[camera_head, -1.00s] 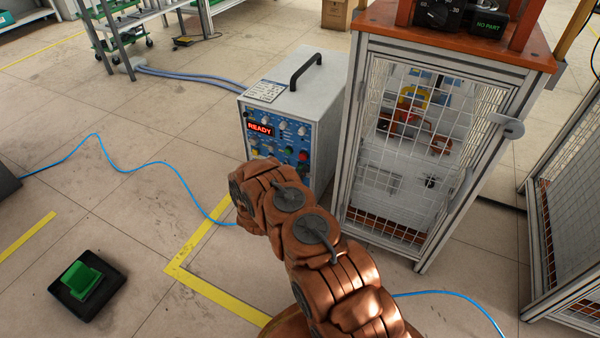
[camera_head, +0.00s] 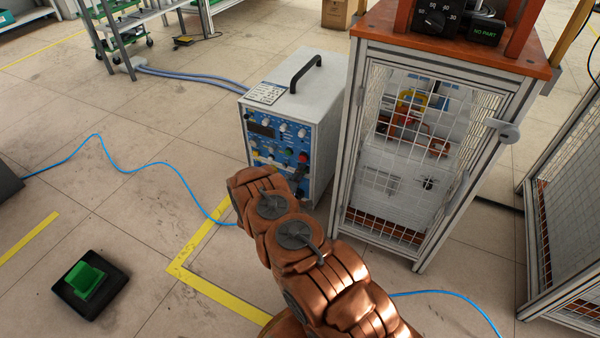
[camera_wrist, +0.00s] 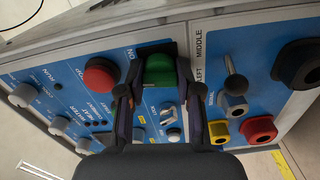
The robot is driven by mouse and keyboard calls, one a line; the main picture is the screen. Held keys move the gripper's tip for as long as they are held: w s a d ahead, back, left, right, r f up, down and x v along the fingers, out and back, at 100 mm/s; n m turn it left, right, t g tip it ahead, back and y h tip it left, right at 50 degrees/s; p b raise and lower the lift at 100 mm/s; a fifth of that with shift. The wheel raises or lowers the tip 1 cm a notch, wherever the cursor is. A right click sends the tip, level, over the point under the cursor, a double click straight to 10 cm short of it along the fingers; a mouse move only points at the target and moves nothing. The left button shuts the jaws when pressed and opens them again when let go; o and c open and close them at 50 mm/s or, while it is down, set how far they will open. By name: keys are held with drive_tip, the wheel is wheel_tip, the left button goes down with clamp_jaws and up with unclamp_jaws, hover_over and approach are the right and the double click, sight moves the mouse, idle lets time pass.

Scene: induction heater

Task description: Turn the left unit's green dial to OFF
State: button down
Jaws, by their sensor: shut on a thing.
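The left unit (camera_head: 318,112) is a pale box with a black handle and a blue control panel (camera_head: 277,133). Its small display (camera_head: 262,130) is dark. In the wrist view the green dial (camera_wrist: 159,71) is between the two fingers of my gripper (camera_wrist: 158,78), which is shut on it. An "ON" label is beside the dial at its upper left. I cannot tell exactly where the dial points. In the head view my copper-coloured arm covers the panel's lower part, and I cannot make out my gripper there.
A red button (camera_wrist: 101,75) is close beside the dial. A small toggle lever (camera_wrist: 235,86) and yellow and red sockets are on its other side. A mesh-walled cabinet (camera_head: 421,165) stands right of the unit. A green foot pedal (camera_head: 87,280) and blue cable (camera_head: 150,165) lie on the floor.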

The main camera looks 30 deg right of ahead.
drive_tip(key=n, duration=0.5)
drive_tip(key=shift+n, duration=0.3)
drive_tip(key=n, duration=0.4)
drive_tip(key=shift+n, duration=0.4)
drive_tip(key=c, duration=0.8)
unclamp_jaws()
drive_tip(key=shift+o, duration=0.2)
drive_tip(key=v, duration=1.2)
drive_tip(key=shift+w+p, duration=0.1)
drive_tip(key=shift+p, duration=0.2)
